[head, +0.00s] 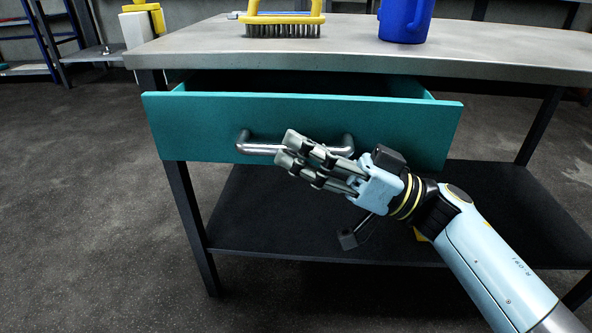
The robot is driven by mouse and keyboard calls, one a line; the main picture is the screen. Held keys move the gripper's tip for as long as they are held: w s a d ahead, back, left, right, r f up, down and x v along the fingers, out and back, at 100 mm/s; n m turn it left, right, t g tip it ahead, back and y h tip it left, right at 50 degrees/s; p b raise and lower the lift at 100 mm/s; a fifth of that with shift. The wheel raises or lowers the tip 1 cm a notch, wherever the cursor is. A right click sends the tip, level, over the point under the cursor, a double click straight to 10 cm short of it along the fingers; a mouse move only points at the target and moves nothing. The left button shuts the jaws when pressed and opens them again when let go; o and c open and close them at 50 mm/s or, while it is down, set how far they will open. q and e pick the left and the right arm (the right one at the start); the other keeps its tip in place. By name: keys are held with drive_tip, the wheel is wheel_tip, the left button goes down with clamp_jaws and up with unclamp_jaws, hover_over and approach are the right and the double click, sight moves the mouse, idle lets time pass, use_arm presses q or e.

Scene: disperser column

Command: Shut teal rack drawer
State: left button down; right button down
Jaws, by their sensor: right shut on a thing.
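The teal drawer (200,122) stands partly pulled out under the grey tabletop, with a dark gap behind its front panel. A silver bar handle (262,149) runs across the middle of the panel. My right gripper (286,148) is at the handle, its fingers shut on the bar near the middle. The fingers and wrist hide part of the handle's right half. My left gripper is not in the head view.
On the tabletop (185,50) are a yellow-handled wire brush (284,29) and a blue jug (404,18). A black lower shelf (255,215) lies beneath the drawer. Dark table legs stand at both sides. The floor (80,210) at the left is clear.

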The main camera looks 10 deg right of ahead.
sight(373, 143)
drive_tip(key=w+d, duration=0.1)
drive_tip(key=w, duration=0.5)
drive_tip(key=w+d+b, duration=0.1)
drive_tip(key=w, duration=0.3)
drive_tip(key=shift+d+f, duration=0.15)
drive_tip(key=shift+d, duration=0.2)
drive_tip(key=shift+w+d, duration=0.15)
drive_tip(key=shift+w, duration=0.35)
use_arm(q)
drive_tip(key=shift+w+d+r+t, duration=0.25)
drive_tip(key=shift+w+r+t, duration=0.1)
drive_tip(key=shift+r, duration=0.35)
use_arm(e)
drive_tip(key=shift+w, duration=0.15)
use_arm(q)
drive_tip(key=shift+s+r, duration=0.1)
use_arm(e)
drive_tip(key=c, duration=1.6)
unclamp_jaws()
drive_tip(key=shift+w+d, duration=0.1)
drive_tip(key=shift+o, duration=0.2)
drive_tip(key=shift+d, duration=0.15)
drive_tip(key=v, duration=1.1)
drive_tip(key=shift+s+d+f, duration=0.1)
drive_tip(key=shift+s+d, duration=0.15)
drive_tip(key=shift+s, duration=0.05)
